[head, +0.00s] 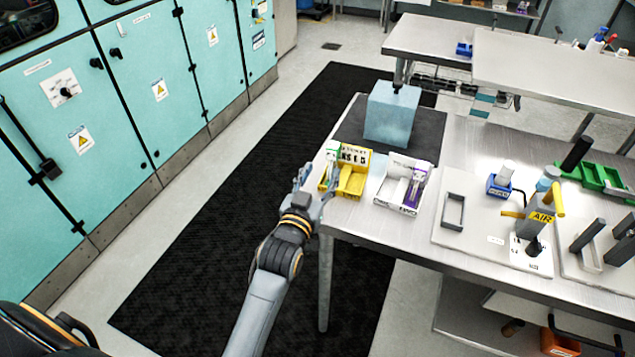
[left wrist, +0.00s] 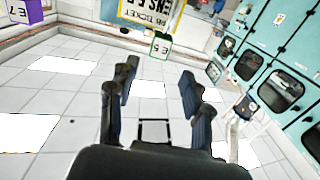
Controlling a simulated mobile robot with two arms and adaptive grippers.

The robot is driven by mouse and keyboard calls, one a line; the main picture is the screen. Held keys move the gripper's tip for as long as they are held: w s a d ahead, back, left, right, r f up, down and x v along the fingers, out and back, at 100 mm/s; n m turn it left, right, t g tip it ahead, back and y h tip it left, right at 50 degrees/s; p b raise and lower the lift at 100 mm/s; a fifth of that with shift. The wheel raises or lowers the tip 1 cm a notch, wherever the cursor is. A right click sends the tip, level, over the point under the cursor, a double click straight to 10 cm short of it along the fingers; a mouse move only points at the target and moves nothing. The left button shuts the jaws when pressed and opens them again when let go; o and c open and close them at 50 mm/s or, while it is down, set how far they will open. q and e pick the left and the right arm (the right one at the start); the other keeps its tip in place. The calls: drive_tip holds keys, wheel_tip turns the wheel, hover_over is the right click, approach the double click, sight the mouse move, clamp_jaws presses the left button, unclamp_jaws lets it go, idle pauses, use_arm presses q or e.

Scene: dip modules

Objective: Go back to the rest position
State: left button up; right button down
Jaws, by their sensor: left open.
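My left gripper (head: 308,184) is at the table's left edge, just left of the yellow bin (head: 351,181). In the left wrist view its two dark fingers (left wrist: 158,90) are spread apart with nothing between them. A white module with a green end (head: 333,166) stands in the yellow bin; its green end, marked E 5, shows beyond the fingers in the left wrist view (left wrist: 160,46). A white bin (head: 396,191) beside it holds a purple-and-white module (head: 414,186); a purple end marked E 7 shows in the left wrist view (left wrist: 22,10). My right gripper is not in view.
A pale blue block (head: 392,113) stands on a dark mat behind the bins. Fixtures, including a grey AIR device (head: 538,212), occupy the metal table (head: 385,232) to the right. Teal cabinets (head: 150,85) line the left. The black floor mat (head: 200,250) is clear.

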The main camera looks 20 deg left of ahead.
use_arm(q)
drive_tip(key=shift+s, duration=0.8)
